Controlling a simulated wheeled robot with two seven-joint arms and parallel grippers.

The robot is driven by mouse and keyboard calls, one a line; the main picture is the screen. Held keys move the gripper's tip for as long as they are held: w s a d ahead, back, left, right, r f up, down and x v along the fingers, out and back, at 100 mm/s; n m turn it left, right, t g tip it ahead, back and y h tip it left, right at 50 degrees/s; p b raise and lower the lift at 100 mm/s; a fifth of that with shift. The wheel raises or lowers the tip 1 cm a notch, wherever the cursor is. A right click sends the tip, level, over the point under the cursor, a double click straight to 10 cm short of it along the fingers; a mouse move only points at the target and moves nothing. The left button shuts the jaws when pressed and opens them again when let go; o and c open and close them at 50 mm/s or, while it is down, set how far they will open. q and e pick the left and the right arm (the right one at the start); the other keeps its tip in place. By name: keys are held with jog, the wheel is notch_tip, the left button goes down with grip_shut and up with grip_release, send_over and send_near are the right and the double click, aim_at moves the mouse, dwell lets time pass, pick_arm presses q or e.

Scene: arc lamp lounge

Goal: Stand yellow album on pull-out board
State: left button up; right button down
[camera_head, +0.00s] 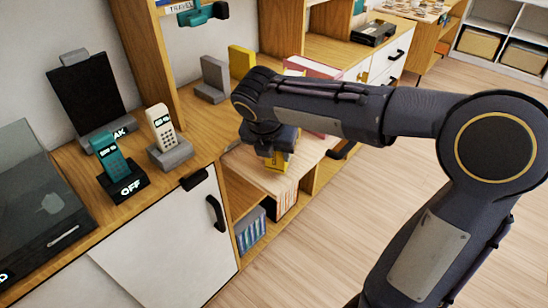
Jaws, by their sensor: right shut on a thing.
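My right gripper (268,146) is shut on the yellow album (277,162), seen from above and mostly hidden by the gripper and wrist. The album is upright over the pull-out board (254,170), a pale wooden board sticking out from the cabinet below the counter top. I cannot tell whether the album's lower edge touches the board. My left gripper is not in view.
A grey bookend (213,79) and another yellow block-like item (241,61) stand on the counter behind my arm. Two phones, a teal one (113,158) and a cream one (161,128), stand left. A red and white item (313,68) lies partly behind my forearm.

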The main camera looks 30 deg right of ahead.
jog(key=shift+f, duration=0.55)
jog(key=shift+f, duration=0.1)
jog(key=c, duration=0.7)
grip_release()
jog(key=p+v, duration=0.3)
jog(key=v, duration=0.8)
jog(key=s+f+m+y, duration=0.2)
jog(key=s+m, duration=0.4)
jog(key=m, duration=0.3)
jog(key=s+f+m+t+y, duration=0.1)
jog(key=s+f+m, duration=0.4)
jog(key=m, duration=0.5)
jog(key=s+f+m+t+y, duration=0.1)
jog(key=s+f+m+y, duration=0.2)
jog(key=s+m, duration=0.4)
jog(key=shift+s+a+f+m+y, duration=0.15)
jog(key=shift+m+y, duration=0.1)
jog(key=shift+m, duration=0.45)
jog(key=shift+s+f+m+y, duration=0.15)
jog(key=shift+m+y, duration=0.1)
jog(key=shift+m, duration=0.45)
